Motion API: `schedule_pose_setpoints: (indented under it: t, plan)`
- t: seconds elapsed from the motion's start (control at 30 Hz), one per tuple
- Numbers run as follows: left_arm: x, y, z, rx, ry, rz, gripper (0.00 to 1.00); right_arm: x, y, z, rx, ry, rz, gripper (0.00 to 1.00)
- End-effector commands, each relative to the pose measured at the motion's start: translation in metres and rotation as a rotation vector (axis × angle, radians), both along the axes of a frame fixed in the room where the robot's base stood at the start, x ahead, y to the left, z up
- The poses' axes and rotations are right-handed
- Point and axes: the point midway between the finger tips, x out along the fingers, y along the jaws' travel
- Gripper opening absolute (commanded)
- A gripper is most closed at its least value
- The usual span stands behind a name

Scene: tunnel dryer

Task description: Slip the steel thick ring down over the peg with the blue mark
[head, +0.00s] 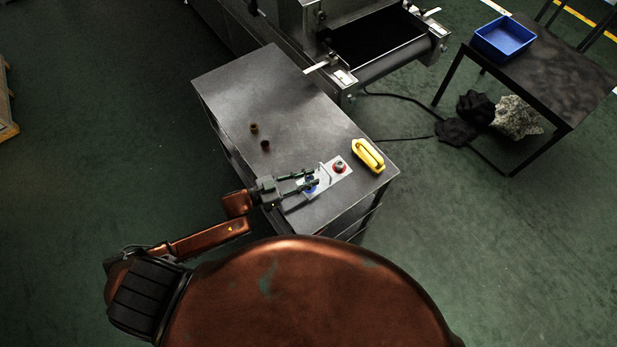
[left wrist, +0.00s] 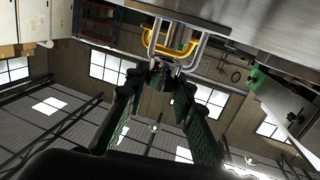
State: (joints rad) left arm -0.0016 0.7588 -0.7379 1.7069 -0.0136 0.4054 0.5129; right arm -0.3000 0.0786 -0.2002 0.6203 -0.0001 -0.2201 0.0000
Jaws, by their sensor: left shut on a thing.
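My left gripper (head: 314,177) reaches in from the left over a pale base plate (head: 328,181) on the dark table. A blue mark (head: 311,184) shows on the plate under its fingertips; the peg there is mostly hidden. A second peg with a red mark (head: 340,167) stands to its right. In the left wrist view, my left gripper (left wrist: 173,67) has its fingertips closed on a small grey piece, which I take for the steel thick ring (left wrist: 174,66). I cannot tell whether the ring is around the peg or above it. My right gripper is not in view.
A yellow handle-like object (head: 368,155) lies beyond the plate near the table's right edge. Two small brownish cylinders (head: 254,128) (head: 265,144) stand to the upper left. The table's far left (head: 235,85) is clear. A conveyor machine (head: 375,45) adjoins the back; a blue bin (head: 503,38) sits on another table.

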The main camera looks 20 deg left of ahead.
Motion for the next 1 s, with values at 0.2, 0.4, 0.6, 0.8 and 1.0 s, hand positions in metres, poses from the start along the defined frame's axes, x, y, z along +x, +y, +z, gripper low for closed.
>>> schedule_pose_setpoints:
  t: [0.2, 0.4, 0.6, 0.8, 1.0]
  plan:
    - [0.0003, -0.0004, 0.0016, -0.001, -0.002, -0.003, 0.0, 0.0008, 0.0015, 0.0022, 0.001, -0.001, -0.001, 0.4]
    - [0.0001, -0.0006, 0.0012, -0.002, -0.002, -0.006, 0.0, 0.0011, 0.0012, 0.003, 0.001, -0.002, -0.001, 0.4]
    - [0.0001, -0.0005, 0.0009, -0.002, -0.001, -0.005, 0.0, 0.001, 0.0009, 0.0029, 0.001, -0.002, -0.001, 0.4]
    - [0.0001, -0.0004, 0.0012, -0.002, -0.001, -0.005, 0.0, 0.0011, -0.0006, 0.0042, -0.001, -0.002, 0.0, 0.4]
    - [0.0002, -0.0002, 0.0015, -0.001, -0.002, -0.005, 0.0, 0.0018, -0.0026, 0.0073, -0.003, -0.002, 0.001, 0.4]
